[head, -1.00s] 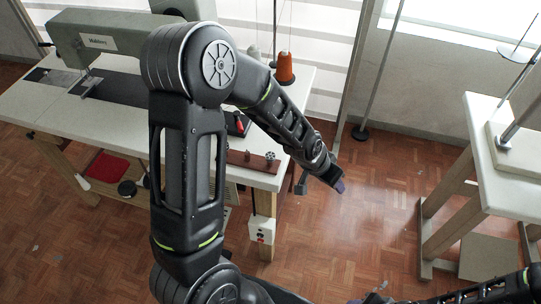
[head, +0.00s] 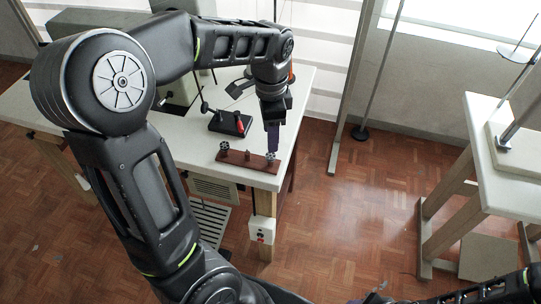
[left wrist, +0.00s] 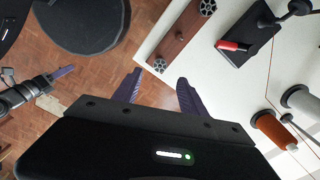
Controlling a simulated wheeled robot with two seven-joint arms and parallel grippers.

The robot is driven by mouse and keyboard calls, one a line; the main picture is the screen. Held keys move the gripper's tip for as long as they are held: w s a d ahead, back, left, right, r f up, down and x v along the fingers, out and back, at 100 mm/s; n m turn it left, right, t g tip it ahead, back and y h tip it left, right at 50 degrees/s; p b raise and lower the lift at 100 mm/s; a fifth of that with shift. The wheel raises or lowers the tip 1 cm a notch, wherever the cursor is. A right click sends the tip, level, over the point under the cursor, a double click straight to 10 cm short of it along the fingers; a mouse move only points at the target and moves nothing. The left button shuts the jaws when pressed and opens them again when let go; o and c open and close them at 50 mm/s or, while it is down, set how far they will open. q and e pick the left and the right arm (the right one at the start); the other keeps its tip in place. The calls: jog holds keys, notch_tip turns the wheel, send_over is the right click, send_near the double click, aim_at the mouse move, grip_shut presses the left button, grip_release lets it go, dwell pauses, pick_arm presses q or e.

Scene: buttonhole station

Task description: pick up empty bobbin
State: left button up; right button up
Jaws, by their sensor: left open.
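A brown bobbin rack (head: 238,158) lies near the front right corner of the white sewing table. One grey, holed bobbin (head: 224,147) stands at its left end and another bobbin (head: 270,157) at its right end; a small post stands between. The wrist view shows the rack (left wrist: 184,36) with both bobbins, the nearer one (left wrist: 160,65) just beyond my fingertips. I see no thread on them, but they are small. My left gripper (head: 273,140) points down over the rack's right end, its purple fingers (left wrist: 158,82) apart and empty. My right gripper (left wrist: 62,74) shows at the wrist view's left; its jaw gap is unclear.
A black stand (head: 230,123) with a red item sits behind the rack. Orange (left wrist: 274,134) and grey (left wrist: 301,100) thread spools stand farther along the table. Open floor lies right of the table, before another white table (head: 510,180).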

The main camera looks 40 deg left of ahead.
aim_at(271, 155)
pick_arm(q)
jog(key=shift+f, duration=0.8)
jog(key=shift+f, duration=2.65)
grip_shut()
